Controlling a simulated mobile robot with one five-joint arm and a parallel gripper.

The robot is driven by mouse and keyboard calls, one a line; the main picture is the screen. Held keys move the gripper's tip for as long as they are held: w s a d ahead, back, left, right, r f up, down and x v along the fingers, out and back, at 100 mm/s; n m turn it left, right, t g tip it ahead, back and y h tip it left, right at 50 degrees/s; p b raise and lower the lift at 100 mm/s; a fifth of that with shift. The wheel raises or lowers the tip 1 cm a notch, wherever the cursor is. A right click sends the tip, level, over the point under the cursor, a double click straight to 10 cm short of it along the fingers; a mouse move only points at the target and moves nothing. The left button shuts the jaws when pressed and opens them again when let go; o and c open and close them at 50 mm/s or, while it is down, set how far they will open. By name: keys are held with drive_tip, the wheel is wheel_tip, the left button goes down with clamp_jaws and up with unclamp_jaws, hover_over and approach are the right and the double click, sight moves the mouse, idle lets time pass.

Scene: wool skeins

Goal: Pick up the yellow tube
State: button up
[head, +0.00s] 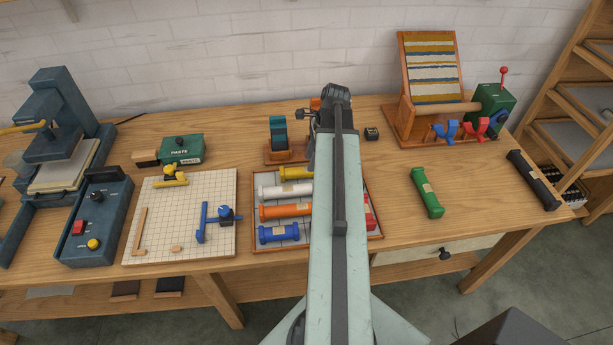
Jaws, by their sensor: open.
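The yellow tube (294,173) lies on its side at the back of a wood-rimmed tray (254,215) in the middle of the table. My arm hides its right end. White (285,191), orange (286,211) and blue (279,234) tubes lie in front of it in the same tray. My gripper (317,116) is open at the far end of my raised arm, seen from behind, beyond the tray in the picture. Its fingers are mostly hidden, and I see nothing held in it.
A green tube (427,192) and a black tube (534,180) lie to the right on the table (480,205). A small wooden stand with a teal piece (278,133) is behind the tray. A gridded board (150,215) is left, a loom (430,75) back right.

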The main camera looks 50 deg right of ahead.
drive_tip(key=b+x, duration=0.4)
drive_tip(key=x, duration=0.1)
drive_tip(key=shift+s+d+f, duration=0.1)
drive_tip(key=shift+s+d, duration=0.05)
drive_tip(key=shift+d, duration=0.1)
drive_tip(key=shift+r, duration=0.2)
clamp_jaws()
wheel_tip(320, 180, up, 10)
drive_tip(key=p, duration=1)
